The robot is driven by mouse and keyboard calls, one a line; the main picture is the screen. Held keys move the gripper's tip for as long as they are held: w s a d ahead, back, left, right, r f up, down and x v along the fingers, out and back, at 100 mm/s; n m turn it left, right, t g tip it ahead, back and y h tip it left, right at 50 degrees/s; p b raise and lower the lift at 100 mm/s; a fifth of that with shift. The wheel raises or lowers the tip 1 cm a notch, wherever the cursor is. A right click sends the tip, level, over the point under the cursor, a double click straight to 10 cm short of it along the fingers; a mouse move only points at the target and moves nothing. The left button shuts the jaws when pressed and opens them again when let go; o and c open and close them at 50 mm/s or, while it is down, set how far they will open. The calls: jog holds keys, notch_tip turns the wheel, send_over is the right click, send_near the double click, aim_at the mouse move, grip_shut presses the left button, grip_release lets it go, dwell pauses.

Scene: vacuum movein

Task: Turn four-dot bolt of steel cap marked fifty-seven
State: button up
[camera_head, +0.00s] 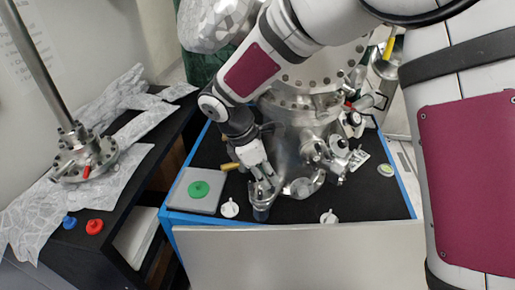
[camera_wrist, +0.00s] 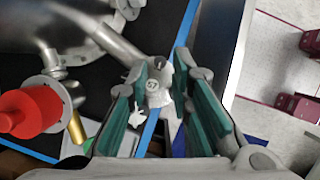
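In the wrist view a small steel cap (camera_wrist: 158,96) with a round label (camera_wrist: 152,85) that seems to read 57 sits at the end of a steel tube. Its bolts and their dots are too small to tell apart. My gripper (camera_wrist: 161,64) is open, with green-padded fingers on either side of the cap and a gap between them. I cannot tell whether a finger touches it. In the head view my gripper (camera_head: 264,190) points down at the front of the steel chamber (camera_head: 295,130), and the cap is hidden there.
The chamber stands on a black, blue-edged table (camera_head: 370,205). A grey box (camera_head: 183,203) with a green disc, white knobs (camera_head: 229,208) (camera_head: 329,217) and a dark blue item (camera_head: 261,214) are near my gripper. A steel flange with a rod (camera_head: 85,157) stands on the left table.

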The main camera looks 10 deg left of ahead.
aim_at(272, 186)
jog(key=x, duration=0.3)
jog(key=shift+d+f+n, duration=0.1)
jog(key=shift+f+n, duration=0.1)
jog(key=shift+n, duration=0.4)
jog(key=shift+s+r+n+t+y+p, duration=0.15)
jog(key=shift+n+t+y+p, duration=0.25)
jog(key=shift+n, duration=0.3)
jog(key=v, duration=1.3)
jog(key=shift+a+r+n, duration=0.15)
jog(key=shift+a+n, duration=0.15)
jog(key=shift+s, duration=0.1)
